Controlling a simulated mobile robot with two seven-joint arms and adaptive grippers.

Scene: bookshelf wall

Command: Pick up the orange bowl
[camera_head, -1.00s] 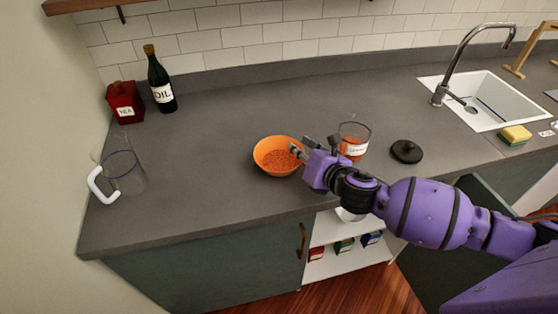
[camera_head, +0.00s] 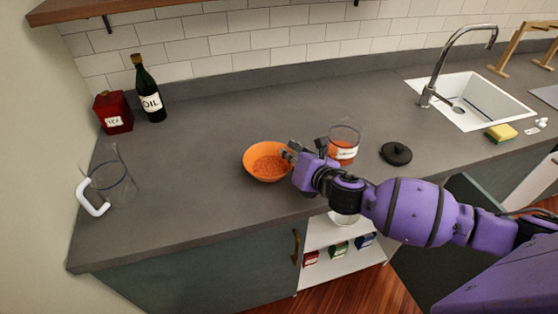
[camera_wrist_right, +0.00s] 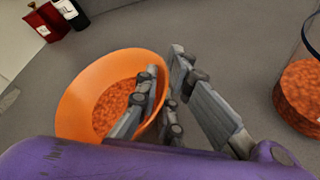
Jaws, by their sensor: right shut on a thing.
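The orange bowl (camera_head: 262,166) holds orange-red grains, probably lentils, near the front middle of the counter. It also shows in the right wrist view (camera_wrist_right: 75,98). My right gripper (camera_head: 289,152) is shut on the bowl's right rim. In the right wrist view one finger is inside the bowl and the other outside, with the wall between the fingers (camera_wrist_right: 165,80). The bowl looks slightly tilted; I cannot tell whether it touches the counter. My left gripper is not in view.
A glass jar (camera_head: 343,142) of orange contents stands just right of the gripper, near a black lid (camera_head: 396,153). A glass jug (camera_head: 107,182), red tea box (camera_head: 113,112) and oil bottle (camera_head: 149,90) stand left. A sink (camera_head: 485,112) is at right.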

